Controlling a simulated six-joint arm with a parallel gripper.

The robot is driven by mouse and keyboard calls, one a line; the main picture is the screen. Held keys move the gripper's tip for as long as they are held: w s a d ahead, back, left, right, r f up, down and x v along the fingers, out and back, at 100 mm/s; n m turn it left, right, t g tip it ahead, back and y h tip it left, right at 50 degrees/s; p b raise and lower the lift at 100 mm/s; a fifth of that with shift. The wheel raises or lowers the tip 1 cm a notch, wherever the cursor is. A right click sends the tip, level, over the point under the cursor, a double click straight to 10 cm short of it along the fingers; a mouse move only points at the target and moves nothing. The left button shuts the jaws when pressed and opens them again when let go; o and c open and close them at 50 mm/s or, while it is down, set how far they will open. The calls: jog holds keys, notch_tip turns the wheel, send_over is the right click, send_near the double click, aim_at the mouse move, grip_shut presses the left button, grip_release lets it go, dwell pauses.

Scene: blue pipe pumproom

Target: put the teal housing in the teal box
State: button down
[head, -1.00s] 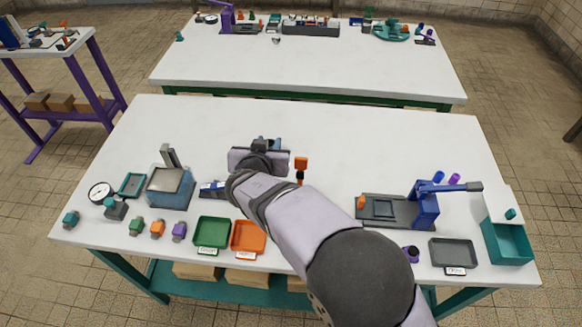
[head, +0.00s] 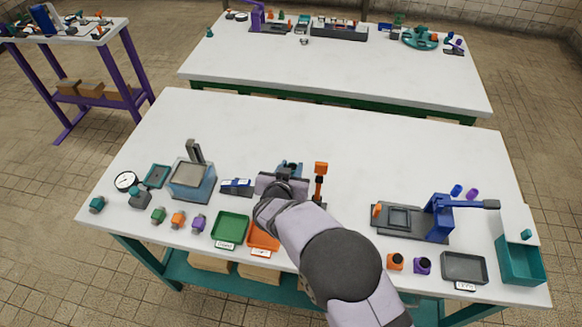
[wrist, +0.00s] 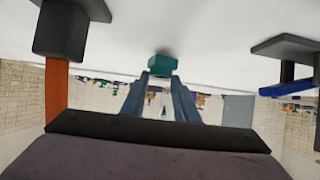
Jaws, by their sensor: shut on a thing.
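The teal housing (wrist: 162,66) sits between the tips of my two blue fingers (wrist: 162,76) in the wrist view, and my gripper is shut on it. The white tabletop lies behind it there. The open teal box (head: 520,263) stands at the table's right end, well to the right of my gripper. A small teal piece (head: 526,234) shows at its back rim.
An upright orange-topped tool (head: 320,170) stands just right of my gripper. A blue-levered press (head: 437,217) stands between it and the box. Orange (head: 395,262) and purple (head: 422,265) housings and a grey tray (head: 464,267) line the front right. The table's back is clear.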

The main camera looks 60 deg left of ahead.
jog(key=shift+f, duration=0.3)
jog(key=shift+f+b, duration=0.2)
jog(key=shift+b, duration=0.25)
jog(key=c, duration=1.4)
grip_release()
jog(key=shift+r, duration=0.1)
jog(key=shift+r+p, duration=0.1)
jog(key=shift+p, duration=0.4)
jog(key=b+v, duration=0.3)
jog(key=v, duration=0.7)
jog(key=shift+d, duration=0.15)
jog(key=shift+o, duration=0.6)
jog(key=shift+b+v, duration=0.45)
jog(key=shift+v, duration=0.5)
